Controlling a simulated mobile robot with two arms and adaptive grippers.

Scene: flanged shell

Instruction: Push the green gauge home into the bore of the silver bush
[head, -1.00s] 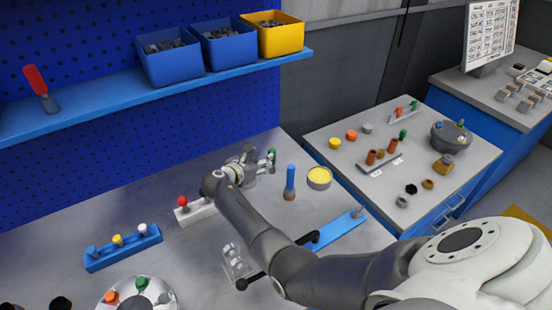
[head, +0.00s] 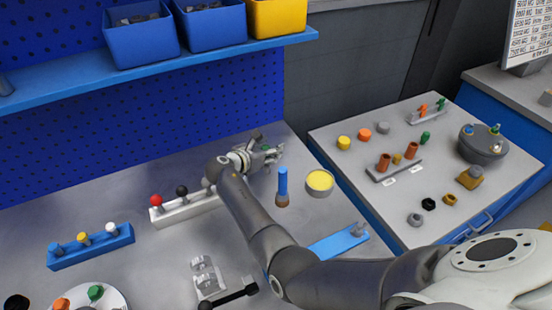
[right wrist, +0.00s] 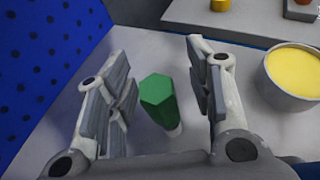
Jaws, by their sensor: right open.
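A green hexagonal head, likely the green gauge (right wrist: 158,96), stands between the spread fingers of my right gripper (right wrist: 166,92) in the right wrist view. A pale part shows beneath it; whether this is its shank or a bush I cannot tell. No gap closes on it: the fingers stay apart from its sides. In the head view my right gripper (head: 268,153) is at the back of the bench, with a bit of green (head: 265,147) showing, mostly hidden. I cannot make out the silver bush for sure. My left gripper is not in view.
A white rack (head: 172,215) with red, black and grey knobs stands left of my right gripper. A blue-handled tool (head: 283,186) and a yellow-filled bowl (head: 320,184) stand to its right. A blue rack (head: 92,249) is at front left. The blue pegboard (head: 150,140) rises close behind.

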